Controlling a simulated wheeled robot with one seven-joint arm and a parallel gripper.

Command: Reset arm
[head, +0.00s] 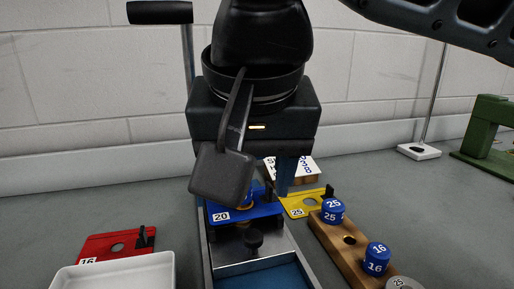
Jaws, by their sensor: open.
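My gripper (257,188) hangs near the middle of the head view, pointing down above the blue plate (222,217) marked 20. Its jaws are open. One finger shows at the right under the dark gripper body; the other is mostly hidden behind a dark block on a slanted bar in front. The blue plate sits on a metal-railed fixture (207,255) with a dark knob (253,239) at its front. Something brass-coloured shows on the plate, partly hidden by the block. I cannot tell whether the gripper touches anything.
A red plate (97,247) marked 16 and a white tray (115,275) are at left. A yellow plate (295,205) marked 25 is right of the fixture. A wooden block (335,243) holds blue cylinders (376,258). A green frame (490,125) and dark perforated beam (440,22) are at right.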

